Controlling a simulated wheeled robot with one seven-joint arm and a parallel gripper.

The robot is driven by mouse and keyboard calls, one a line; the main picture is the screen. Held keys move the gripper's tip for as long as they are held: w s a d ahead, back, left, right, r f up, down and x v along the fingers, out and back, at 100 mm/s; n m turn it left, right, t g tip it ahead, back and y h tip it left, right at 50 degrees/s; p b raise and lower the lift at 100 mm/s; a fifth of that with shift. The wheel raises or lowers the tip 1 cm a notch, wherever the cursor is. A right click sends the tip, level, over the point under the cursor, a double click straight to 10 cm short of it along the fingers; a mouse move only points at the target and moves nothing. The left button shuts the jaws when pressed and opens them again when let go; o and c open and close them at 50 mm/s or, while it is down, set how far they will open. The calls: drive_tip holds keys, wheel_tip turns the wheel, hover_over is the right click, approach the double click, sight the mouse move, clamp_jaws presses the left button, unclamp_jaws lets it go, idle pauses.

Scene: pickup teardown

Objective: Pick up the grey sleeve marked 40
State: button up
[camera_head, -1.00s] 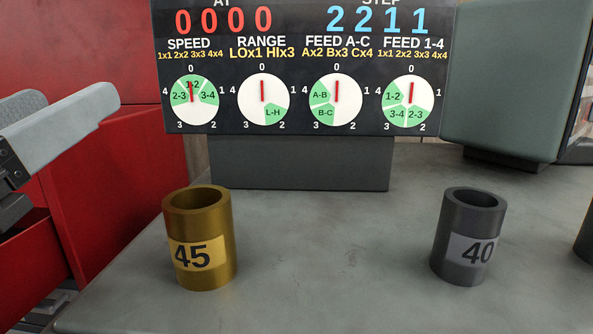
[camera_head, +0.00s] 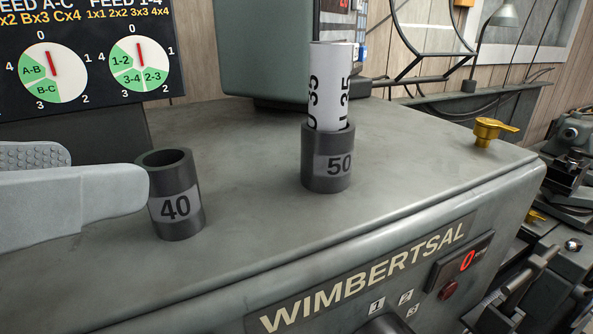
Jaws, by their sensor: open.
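The grey sleeve marked 40 (camera_head: 174,217) stands upright on the grey machine top, left of the middle in the head view. It is a dark hollow cylinder, open at the top, with its label facing me. My gripper (camera_head: 100,173) comes in from the left edge, with its pale grey fingers pointing right. It is open and empty. The nearer fingertip overlaps the left edge of the sleeve in the picture; I cannot tell whether they touch. The farther finger is partly hidden behind the nearer one.
A dark sleeve marked 50 (camera_head: 326,181) stands to the right, with a white cylinder (camera_head: 331,90) marked 35 upright in it. A dial panel (camera_head: 85,110) stands behind on the left. A brass fitting (camera_head: 487,131) sits at the right. The machine top (camera_head: 255,215) between the sleeves is clear.

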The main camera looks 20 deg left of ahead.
sight(165, 174)
drive_tip(key=shift+w+d+f, duration=0.25)
drive_tip(key=shift+x, duration=0.9)
drive_tip(key=shift+p+x, duration=0.85)
drive_tip(key=shift+x, duration=1.85)
drive_tip(key=shift+s+a+f, duration=0.1)
drive_tip(key=shift+a+f, duration=0.05)
drive_tip(key=shift+a, duration=0.05)
clamp_jaws()
